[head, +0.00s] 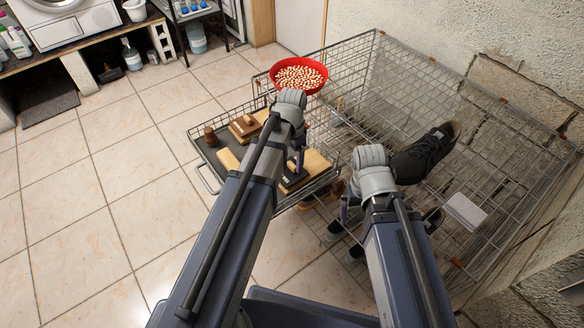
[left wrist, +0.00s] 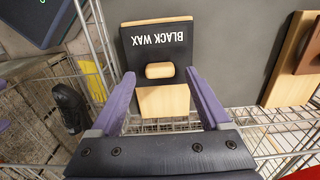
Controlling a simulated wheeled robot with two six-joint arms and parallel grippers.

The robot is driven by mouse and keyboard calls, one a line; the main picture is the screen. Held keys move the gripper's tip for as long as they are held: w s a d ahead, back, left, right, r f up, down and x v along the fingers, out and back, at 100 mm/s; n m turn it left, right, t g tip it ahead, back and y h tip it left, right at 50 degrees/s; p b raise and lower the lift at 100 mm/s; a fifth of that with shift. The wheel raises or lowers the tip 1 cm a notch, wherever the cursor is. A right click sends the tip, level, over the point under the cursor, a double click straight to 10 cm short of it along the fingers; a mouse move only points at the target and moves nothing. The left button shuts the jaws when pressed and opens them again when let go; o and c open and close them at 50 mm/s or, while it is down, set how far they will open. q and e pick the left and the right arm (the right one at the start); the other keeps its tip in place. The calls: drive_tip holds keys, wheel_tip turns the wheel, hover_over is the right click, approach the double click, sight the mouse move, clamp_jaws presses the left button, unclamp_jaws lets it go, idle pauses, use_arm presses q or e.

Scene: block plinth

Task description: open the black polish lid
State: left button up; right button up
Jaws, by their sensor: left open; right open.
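The black polish lid (left wrist: 157,45) is a dark panel marked "BLACK WAX" with a light wooden knob (left wrist: 159,70). It lies on a pale wooden block (left wrist: 163,101), whose wood shows at both ends. In the head view the block (head: 316,163) is at the near right of the tray, partly hidden by my left arm. My left gripper (left wrist: 159,76) is open, its purple fingers on either side of the knob and apart from it in the picture; their height above the lid is unclear. It shows only partly in the head view (head: 298,166). My right gripper (head: 344,210) is right of the tray.
The dark wire-edged tray (head: 236,179) also holds a brown-lidded block (head: 246,125), a small brown piece (head: 210,137) and a pale wooden piece (head: 228,159). A red bowl (head: 318,67) stands behind. A wire rack (head: 400,90) with a black shoe (head: 423,157) fills the right. Floor is clear left.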

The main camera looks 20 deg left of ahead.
use_arm(q)
drive_tip(key=shift+f+b, duration=0.35)
drive_tip(key=shift+f, duration=0.35)
clamp_jaws()
idle(1.0)
